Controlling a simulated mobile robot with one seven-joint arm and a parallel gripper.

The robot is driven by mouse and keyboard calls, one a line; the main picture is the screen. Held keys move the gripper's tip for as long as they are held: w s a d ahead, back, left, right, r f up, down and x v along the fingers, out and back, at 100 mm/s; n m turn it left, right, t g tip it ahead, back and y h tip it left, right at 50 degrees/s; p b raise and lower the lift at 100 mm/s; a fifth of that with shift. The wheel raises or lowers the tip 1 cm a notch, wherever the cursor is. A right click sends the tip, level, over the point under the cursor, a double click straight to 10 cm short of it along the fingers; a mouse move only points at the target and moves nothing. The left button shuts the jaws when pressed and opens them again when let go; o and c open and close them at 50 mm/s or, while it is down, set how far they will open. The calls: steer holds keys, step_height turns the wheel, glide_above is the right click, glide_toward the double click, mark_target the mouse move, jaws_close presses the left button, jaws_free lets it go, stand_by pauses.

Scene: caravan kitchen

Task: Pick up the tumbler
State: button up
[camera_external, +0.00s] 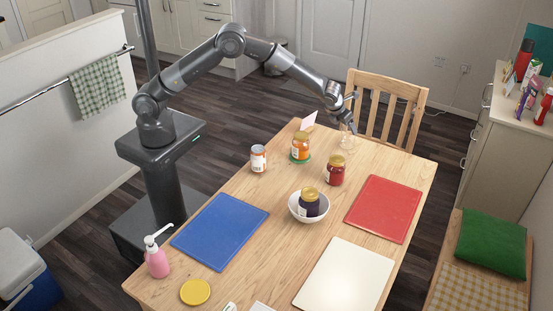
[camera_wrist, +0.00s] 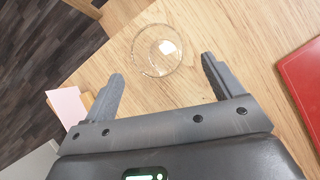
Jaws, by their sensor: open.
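The tumbler (camera_wrist: 158,50) is clear glass and stands on the wooden table, seen from above in the wrist view. In the external view the tumbler (camera_external: 348,143) shows faintly near the table's far edge, just below my gripper (camera_external: 347,122). In the wrist view my gripper (camera_wrist: 160,82) is open and empty, its two fingers apart. The tumbler lies ahead of the fingertips, about midway between them. I cannot tell the exact height of the fingers over it.
A red jar (camera_external: 336,170), a jar on a green base (camera_external: 300,148) and a white-labelled jar (camera_external: 258,159) stand nearby. A white bowl (camera_external: 293,209) holds a dark jar. A pink card (camera_wrist: 68,106) stands left of my gripper. A red board (camera_external: 384,208) lies to the right.

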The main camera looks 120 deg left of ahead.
mark_target(348, 137)
steer(key=shift+x, duration=3.5)
steer(key=shift+r, duration=0.1)
steer(key=c, duration=1.2)
steer(key=shift+r, duration=0.1)
